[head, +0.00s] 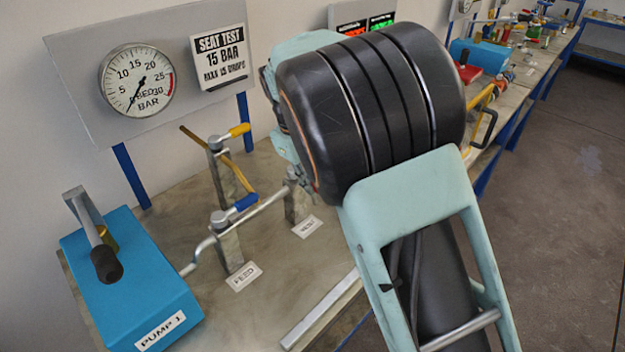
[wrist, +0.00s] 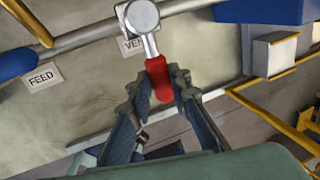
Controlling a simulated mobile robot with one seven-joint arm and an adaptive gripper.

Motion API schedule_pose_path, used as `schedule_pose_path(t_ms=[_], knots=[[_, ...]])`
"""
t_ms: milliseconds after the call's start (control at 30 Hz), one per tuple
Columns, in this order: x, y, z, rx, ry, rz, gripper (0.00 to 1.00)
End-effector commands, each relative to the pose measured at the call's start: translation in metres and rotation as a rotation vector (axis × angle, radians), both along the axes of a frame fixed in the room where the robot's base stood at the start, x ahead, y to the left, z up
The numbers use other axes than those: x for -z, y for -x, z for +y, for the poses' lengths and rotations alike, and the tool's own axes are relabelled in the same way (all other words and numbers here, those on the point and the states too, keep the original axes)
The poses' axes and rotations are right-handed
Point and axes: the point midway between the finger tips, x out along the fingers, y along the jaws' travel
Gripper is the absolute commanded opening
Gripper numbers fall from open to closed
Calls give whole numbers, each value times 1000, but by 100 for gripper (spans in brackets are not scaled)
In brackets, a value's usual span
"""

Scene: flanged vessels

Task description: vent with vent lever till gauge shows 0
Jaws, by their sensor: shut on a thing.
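The vent lever has a red handle (wrist: 160,80) on a silver valve head, next to a partly covered label starting with "VE" in the wrist view. My gripper (wrist: 157,90) has its fingers on either side of the red handle and is shut on it. In the head view my wrist and arm hide the lever and the fingers. The pressure gauge (head: 138,80) is on the grey panel at the upper left. Its needle points down and left, below the 5 mark near the low end; the exact reading is hard to tell.
A blue-handled feed valve (head: 246,202) and a yellow-handled valve (head: 239,130) stand left of my arm on the bench. A blue pump box (head: 130,275) with a black-gripped handle is at the lower left. A "FEED" label (wrist: 40,78) shows in the wrist view.

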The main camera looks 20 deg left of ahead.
Motion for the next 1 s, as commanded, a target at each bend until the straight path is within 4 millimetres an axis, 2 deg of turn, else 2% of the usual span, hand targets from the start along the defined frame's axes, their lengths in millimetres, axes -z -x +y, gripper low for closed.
schedule_pose_path(t_ms=[333, 367, 533, 833, 1000], knots=[[0, 1, 1, 9, -3, 2, 0], [0, 1, 1, 9, -4, 3, 19], [0, 1, 1, 7, -3, 2, 36], [-2, 1, 1, 5, -2, 0, 36], [-21, 5, 4, 4, -5, -2, 36]])
